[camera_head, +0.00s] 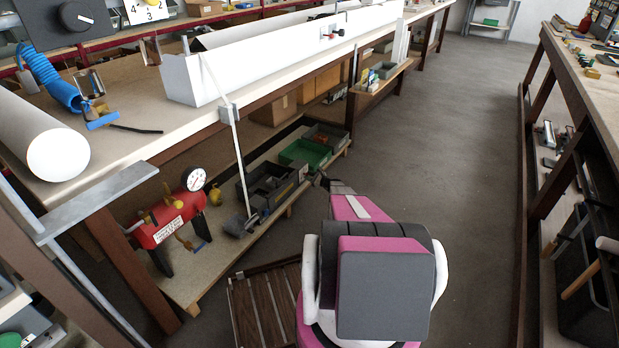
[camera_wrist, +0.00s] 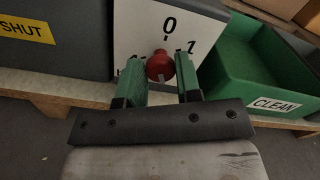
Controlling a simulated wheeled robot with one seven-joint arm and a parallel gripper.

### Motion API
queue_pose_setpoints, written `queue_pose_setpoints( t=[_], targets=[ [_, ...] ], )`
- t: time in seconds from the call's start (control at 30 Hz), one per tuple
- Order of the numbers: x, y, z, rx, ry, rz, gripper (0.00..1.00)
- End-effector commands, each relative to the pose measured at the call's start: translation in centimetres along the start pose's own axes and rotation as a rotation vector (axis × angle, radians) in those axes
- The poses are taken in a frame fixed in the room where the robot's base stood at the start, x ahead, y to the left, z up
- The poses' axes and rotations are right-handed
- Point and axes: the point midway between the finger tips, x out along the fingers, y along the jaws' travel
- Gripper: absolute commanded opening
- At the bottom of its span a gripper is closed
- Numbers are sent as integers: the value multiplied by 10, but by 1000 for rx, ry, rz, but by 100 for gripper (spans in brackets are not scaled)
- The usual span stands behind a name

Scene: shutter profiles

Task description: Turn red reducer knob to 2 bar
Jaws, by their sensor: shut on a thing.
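The red reducer knob (camera_wrist: 160,66) shows in the wrist view on a white dial plate (camera_wrist: 135,30). The plate has a 0 above the knob, a 1 to its right and another mark at the left partly covered by a finger. My gripper (camera_wrist: 161,76) has its green fingers on either side of the knob and is shut on it. No pointer on the knob can be made out, so its setting cannot be told. In the head view my gripper (camera_head: 319,178) reaches to the low shelf; the knob is hidden there.
A green bin (camera_wrist: 262,70) labelled CLEAN stands right of the dial; a dark bin (camera_wrist: 60,62) labelled SHUT stands left. A red tank (camera_head: 172,217) with a gauge is on the low shelf. The workbench (camera_head: 120,150) overhangs it. The aisle floor (camera_head: 450,130) is clear.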

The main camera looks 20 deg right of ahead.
Motion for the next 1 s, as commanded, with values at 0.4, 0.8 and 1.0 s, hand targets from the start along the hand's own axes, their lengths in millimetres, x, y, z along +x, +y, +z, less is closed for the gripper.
queue_pose_setpoints(
  t=[0.4, 0.8, 1.0],
  targets=[
    [-1, 2, 0, -365, 0, 0, 8],
    [-1, 2, 0, -565, 0, 1, 8],
    [-1, 2, -1, -597, 0, 1, 8]
  ],
)
